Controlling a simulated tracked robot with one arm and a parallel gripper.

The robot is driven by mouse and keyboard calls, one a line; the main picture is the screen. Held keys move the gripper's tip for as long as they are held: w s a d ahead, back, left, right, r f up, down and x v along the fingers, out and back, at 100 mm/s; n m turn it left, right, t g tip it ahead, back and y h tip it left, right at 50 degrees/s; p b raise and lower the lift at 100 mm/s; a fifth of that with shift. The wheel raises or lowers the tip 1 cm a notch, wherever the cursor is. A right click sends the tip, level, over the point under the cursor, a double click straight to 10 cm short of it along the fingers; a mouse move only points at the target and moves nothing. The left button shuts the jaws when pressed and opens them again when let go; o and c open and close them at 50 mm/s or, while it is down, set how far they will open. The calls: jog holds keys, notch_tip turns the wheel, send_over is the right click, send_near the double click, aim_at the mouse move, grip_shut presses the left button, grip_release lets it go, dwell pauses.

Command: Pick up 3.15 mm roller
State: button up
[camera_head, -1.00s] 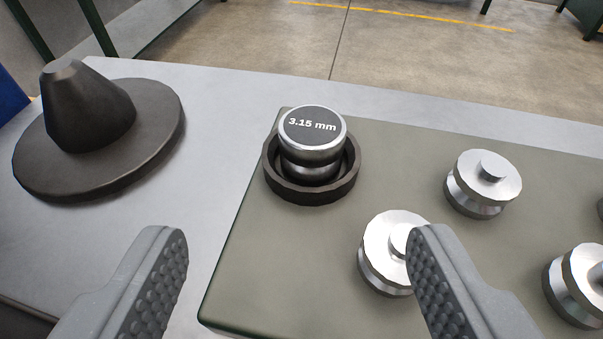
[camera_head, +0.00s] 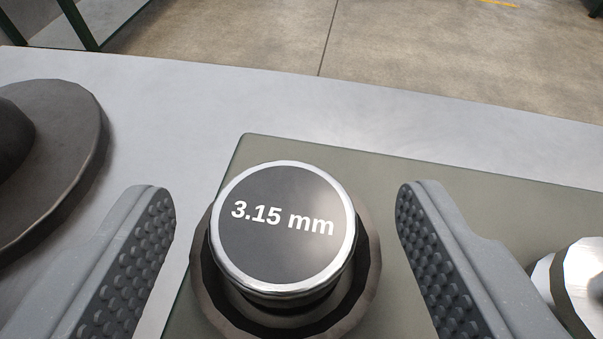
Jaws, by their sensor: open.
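The 3.15 mm roller (camera_head: 283,232) is a silver metal cylinder with a dark labelled top. It stands upright in a dark round holder (camera_head: 369,262) at the corner of a green-grey board (camera_head: 430,185). My gripper (camera_head: 284,195) is open, with one grey studded finger on the left of the roller and one on the right. Gaps show between both fingers and the roller, so neither appears to touch it. The lower part of the roller is hidden inside the holder.
A dark round flanged part (camera_head: 65,150) lies on the light grey table (camera_head: 190,105) at the left. Another silver roller (camera_head: 578,285) stands at the right edge, partly behind my right finger. The table behind the board is clear.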

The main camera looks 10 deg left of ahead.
jog(key=shift+x, duration=1.05)
jog(key=c, duration=1.3)
jog(key=shift+r, duration=0.2)
